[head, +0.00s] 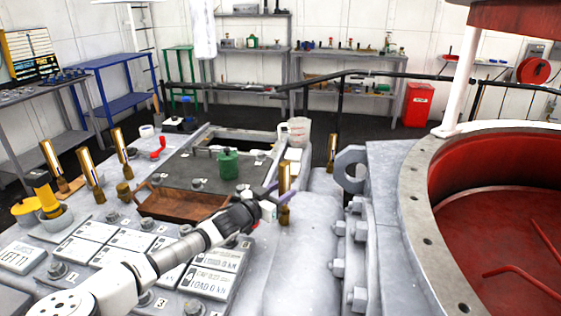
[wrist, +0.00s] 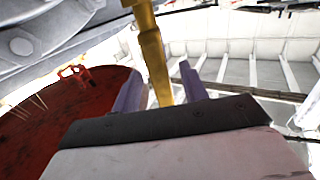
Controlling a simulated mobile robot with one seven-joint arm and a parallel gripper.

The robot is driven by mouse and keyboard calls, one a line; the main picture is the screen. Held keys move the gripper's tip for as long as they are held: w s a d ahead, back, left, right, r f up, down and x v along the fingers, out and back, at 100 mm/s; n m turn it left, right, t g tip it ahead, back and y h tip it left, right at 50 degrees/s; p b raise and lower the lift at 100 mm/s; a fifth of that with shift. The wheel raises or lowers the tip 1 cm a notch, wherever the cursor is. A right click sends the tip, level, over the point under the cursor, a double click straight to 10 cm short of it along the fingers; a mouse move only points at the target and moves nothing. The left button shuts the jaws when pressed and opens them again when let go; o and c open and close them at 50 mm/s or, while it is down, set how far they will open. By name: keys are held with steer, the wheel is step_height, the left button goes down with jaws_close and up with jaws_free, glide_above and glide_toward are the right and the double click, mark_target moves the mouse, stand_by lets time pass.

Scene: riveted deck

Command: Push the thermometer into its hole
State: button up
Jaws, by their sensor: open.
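A brass-cased thermometer (head: 285,178) stands upright on the grey deck, right of the dark hatch plate. My gripper (head: 271,194) is beside it, with its purple fingers reaching toward its casing. In the wrist view the brass stem (wrist: 153,55) passes between the two purple fingers of my gripper (wrist: 160,70), which are spread apart with a gap showing at the right. I cannot tell whether either finger touches it. The hole under the thermometer is hidden.
Similar brass thermometers stand at the left (head: 90,175) and behind (head: 332,152). A green canister (head: 228,165) stands on the hatch plate (head: 195,170). A grey lug with an eye (head: 350,170) and a large red-lined round opening (head: 500,220) lie to the right.

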step_height(320, 180, up, 20)
steer(key=b, duration=0.1)
steer(key=shift+f+b, duration=0.15)
steer(key=shift+b, duration=0.25)
